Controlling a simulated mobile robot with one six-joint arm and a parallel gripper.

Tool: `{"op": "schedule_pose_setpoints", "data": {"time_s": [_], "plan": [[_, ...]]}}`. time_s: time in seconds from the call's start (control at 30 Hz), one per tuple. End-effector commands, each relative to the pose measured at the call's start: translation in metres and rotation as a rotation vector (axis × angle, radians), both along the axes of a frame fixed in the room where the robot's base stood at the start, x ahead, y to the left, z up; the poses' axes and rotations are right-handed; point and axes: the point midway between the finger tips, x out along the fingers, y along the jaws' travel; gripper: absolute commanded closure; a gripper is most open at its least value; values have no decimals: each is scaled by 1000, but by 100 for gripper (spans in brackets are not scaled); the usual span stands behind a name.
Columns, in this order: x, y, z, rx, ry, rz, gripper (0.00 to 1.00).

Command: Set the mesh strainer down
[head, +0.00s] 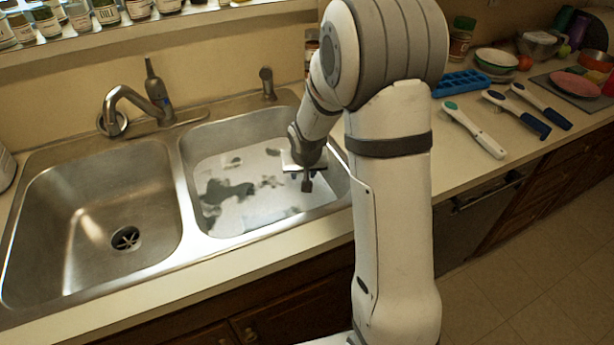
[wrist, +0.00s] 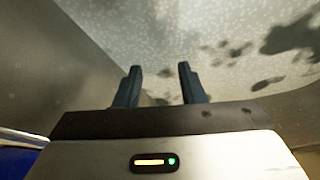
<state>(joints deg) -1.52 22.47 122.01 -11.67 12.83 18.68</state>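I cannot make out a mesh strainer in either view. My gripper (head: 306,184) is down inside the right sink basin (head: 222,140), near that basin's right side. In the wrist view its two dark fingers (wrist: 160,72) stand apart with nothing seen between them. Beyond the fingers is the pale speckled basin floor with dark patches. My arm hides part of the basin's right edge and the counter behind it.
The left basin (head: 75,210) is empty, with a drain. A faucet (head: 130,105) stands behind it. On the right counter lie a blue tray (head: 462,84), a white-handled utensil (head: 475,130), two dark-blue-handled utensils and several bowls. Jars line the back ledge.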

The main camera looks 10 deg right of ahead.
Motion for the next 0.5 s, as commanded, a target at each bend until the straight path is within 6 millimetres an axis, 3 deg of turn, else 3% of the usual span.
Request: {"op": "schedule_pose_setpoints", "data": {"time_s": [0.2, 0.5], "plan": [[-15, 1, 37, 0, -2, 0, 64], [-32, 2, 64, -1, 4, 1, 64]]}}
